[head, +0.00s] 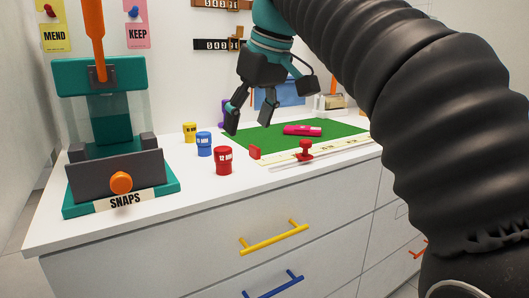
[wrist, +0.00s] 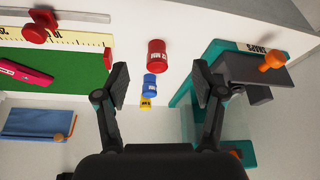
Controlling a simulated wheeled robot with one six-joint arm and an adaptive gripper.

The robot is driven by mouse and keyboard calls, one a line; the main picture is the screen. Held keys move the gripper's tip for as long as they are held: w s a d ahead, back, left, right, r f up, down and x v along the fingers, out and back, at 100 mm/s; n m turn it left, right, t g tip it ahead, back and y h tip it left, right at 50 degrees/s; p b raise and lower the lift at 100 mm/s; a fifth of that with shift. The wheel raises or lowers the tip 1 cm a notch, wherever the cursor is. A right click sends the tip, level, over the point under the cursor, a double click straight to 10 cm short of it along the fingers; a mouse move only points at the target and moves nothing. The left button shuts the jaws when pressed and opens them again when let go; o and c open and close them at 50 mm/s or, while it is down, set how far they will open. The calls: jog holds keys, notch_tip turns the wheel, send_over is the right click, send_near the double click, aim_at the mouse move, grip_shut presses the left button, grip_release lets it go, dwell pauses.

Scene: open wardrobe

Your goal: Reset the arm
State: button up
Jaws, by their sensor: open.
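My gripper (head: 250,112) hangs above the white dresser top in the head view, fingers pointing down and apart. It is open and empty. In the wrist view its two fingers (wrist: 160,88) are spread wide with nothing between them but the view of the countertop and cups. A red cup (head: 223,160), a blue cup (head: 204,144) and a yellow cup (head: 190,132) stand in a row on the counter, below and left of the gripper. The same red cup (wrist: 157,55) shows between the fingertips in the wrist view, apart from them.
A teal snap press (head: 115,140) with an orange lever stands at the left. A green mat (head: 270,137) bears a magenta object (head: 302,130). A ruler strip with a red knob (head: 305,150) lies at the front edge. Drawers with a yellow handle (head: 274,238) are below.

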jog(key=s+d+f+m+h, duration=0.1)
jog(key=s+d+f+m, duration=0.2)
jog(key=s+d+f, duration=0.3)
jog(key=s+d+f+m+t+h, duration=0.1)
jog(key=s+d+f+m, duration=0.2)
jog(key=f, duration=1.1)
jog(key=s+d+f+m+t+h, duration=0.1)
jog(key=s+d+f+m, duration=0.1)
jog(key=s+d+f, duration=0.7)
notch_tip(320, 180, down, 2)
jog(key=shift+s+d+m, duration=0.2)
jog(key=shift+s+m, duration=0.05)
jog(key=shift+m, duration=0.15)
jog(key=shift+c, duration=0.2)
